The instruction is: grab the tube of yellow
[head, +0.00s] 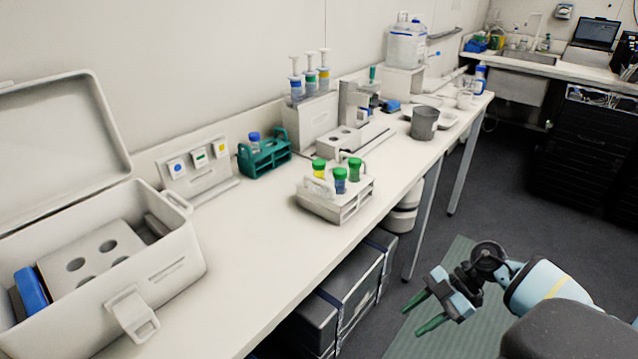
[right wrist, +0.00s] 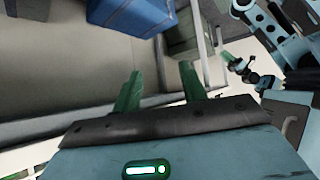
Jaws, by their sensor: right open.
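The tube of yellow (head: 319,170) has a green cap and stands upright in a white rack (head: 325,207) on the bench. In the same rack stand a blue tube with a green cap (head: 340,182) and a tube with a green cap and greenish contents (head: 354,170). My right gripper (head: 423,314) is open and empty, off the bench's front edge, to the right of and lower in the picture than the rack. Its green fingers also show in the right wrist view (right wrist: 160,92). My left gripper is not in the head view; a small arm end at the right wrist view's upper right is unclear.
An open white box (head: 165,275) stands at the left. A teal rack (head: 265,158) with a blue-capped tube, a label stand (head: 200,172) and a grey beaker (head: 424,123) are on the bench. Dark crates (head: 345,290) sit below. Bench in front of the box and rack is clear.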

